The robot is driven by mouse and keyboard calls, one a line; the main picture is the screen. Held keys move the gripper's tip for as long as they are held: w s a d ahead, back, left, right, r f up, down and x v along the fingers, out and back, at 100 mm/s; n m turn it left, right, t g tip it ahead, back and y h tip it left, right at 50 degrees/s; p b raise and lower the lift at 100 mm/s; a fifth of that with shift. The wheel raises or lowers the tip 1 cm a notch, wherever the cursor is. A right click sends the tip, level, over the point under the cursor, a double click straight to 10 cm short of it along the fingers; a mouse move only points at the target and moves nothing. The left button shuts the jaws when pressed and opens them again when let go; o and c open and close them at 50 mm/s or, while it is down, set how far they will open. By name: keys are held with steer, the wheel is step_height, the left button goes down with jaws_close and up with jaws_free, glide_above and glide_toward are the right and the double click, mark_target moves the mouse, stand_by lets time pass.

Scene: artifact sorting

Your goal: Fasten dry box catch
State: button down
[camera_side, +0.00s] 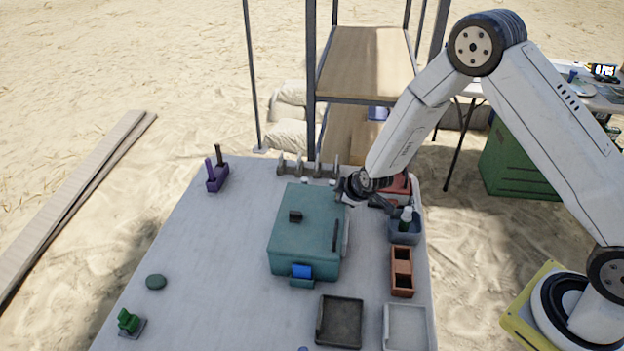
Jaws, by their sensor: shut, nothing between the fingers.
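The teal dry box (305,222) stands in the middle of the table with its lid down. A small dark block (295,216) sits on the lid, and a dark bar (335,236) runs near its right edge. The blue catch (301,271) is on the box's front face, above a small teal tab (301,283). I cannot tell whether the catch is fastened. My gripper (382,203) is shut and empty beyond the box's back right corner, apart from the catch. Its fingertips are small and dark here.
A blue-grey bin (404,237) with a bottle, an orange-brown tray (402,272), a dark tray (340,321) and a pale tray (405,328) stand to the right and front. A rack (308,170) lines the back.

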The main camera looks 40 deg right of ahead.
steer(key=shift+w+d, duration=0.95)
steer(key=shift+s, duration=0.1)
steer(key=shift+s+a, duration=0.35)
steer(key=shift+a, duration=0.1)
steer(key=shift+s+a, duration=1.15)
steer(key=v, duration=0.9)
steer(key=shift+s+r, duration=0.2)
steer(key=shift+r, duration=0.15)
steer(key=shift+d, duration=0.1)
